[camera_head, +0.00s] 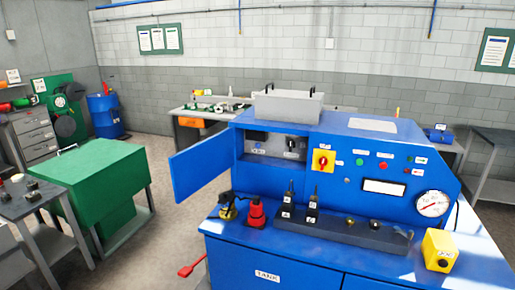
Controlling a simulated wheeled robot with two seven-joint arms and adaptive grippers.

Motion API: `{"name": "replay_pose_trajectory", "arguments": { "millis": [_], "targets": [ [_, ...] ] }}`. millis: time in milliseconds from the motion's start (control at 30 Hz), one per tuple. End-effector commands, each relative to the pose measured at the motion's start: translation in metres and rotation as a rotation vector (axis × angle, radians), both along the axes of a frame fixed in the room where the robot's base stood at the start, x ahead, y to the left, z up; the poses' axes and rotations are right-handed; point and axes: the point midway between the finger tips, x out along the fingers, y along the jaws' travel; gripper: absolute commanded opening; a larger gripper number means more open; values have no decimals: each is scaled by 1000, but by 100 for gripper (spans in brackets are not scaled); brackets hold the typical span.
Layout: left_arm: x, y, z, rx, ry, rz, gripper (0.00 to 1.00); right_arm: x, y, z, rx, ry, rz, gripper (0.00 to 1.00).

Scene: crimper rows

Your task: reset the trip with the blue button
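A blue machine console (420,165) stands right of centre, with a sloped control panel. On the panel are a yellow plate with a red rotary switch (323,160), a green button (360,161), a red button (384,165) and a small greyish button (347,180). A blue door (203,160) hangs open at the left of a recess (273,146) holding a dark module and a dark knob; small labels there are unreadable. Neither of my grippers is in view.
The console's ledge holds a red object (256,213), black levers (312,207), a dark rail (345,232) and a yellow box (440,250). A dial gauge (432,204) is at the panel's right. A green cabinet (100,185) stands left, with open floor between.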

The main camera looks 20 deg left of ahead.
Motion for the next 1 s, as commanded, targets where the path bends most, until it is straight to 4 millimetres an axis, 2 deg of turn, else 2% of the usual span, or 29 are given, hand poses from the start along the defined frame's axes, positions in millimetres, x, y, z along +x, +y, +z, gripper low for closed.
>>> {"name": "replay_pose_trajectory", "arguments": {
  "millis": [67, 533, 1000],
  "targets": [
    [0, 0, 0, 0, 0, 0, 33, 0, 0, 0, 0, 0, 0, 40],
    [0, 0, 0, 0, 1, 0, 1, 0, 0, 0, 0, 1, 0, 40],
    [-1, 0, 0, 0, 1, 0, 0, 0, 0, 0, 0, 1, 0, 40]
  ]
}}
